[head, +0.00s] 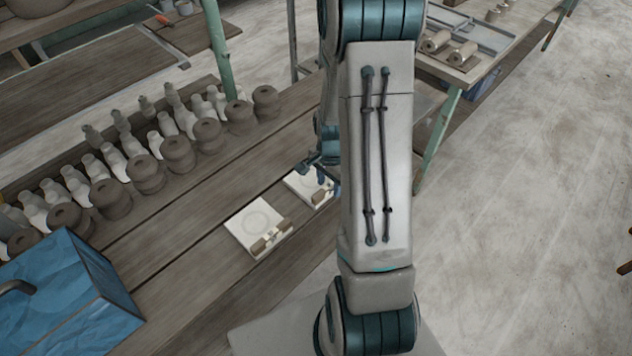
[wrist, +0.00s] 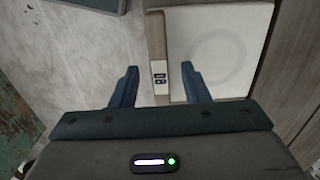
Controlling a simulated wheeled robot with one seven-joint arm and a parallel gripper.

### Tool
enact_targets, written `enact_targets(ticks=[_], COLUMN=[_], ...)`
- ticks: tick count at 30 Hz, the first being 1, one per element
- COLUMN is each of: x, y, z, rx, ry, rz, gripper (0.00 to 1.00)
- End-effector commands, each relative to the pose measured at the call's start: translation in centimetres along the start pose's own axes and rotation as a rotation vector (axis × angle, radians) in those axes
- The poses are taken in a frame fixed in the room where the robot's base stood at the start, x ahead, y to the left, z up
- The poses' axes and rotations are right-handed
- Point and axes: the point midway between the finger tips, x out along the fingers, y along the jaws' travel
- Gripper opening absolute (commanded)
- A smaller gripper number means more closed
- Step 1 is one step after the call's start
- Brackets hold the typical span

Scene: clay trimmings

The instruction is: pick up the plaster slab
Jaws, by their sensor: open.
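Two square, pale plaster slabs lie flat on the wooden bench in the head view. The nearer one (head: 252,219) is in full view, with a faint ring on top and a wooden strip along its front edge. The farther slab (head: 299,184) is partly hidden by my arm and gripper (head: 319,172). In the wrist view, a slab (wrist: 222,45) with a ring and a wooden strip (wrist: 156,35) lies below my open gripper (wrist: 160,80). The right finger overlaps the slab in the picture; contact cannot be told.
Rows of dark and pale clay pots (head: 178,150) stand along the back of the bench (head: 200,265). A blue box (head: 65,295) sits at the left. Another table (head: 470,70) stands at the upper right. Floor (head: 520,180) is open at the right.

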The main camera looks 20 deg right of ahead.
Motion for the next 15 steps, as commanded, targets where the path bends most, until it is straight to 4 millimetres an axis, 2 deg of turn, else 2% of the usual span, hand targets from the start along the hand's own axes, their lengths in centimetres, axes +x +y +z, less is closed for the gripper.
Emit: enact_targets(ticks=[5, 9, 10, 15], x=[0.0, -0.02, -0.02, -0.07], y=[0.0, 0.0, 0.0, -0.03], z=[-0.01, -0.02, -0.02, -0.04], rx=[0.0, 0.0, 0.0, 0.001], ry=[0.0, 0.0, 0.0, 0.001], rz=[0.0, 0.0, 0.0, -0.001], gripper=[0.42, 0.03, 0.0, 0.0])
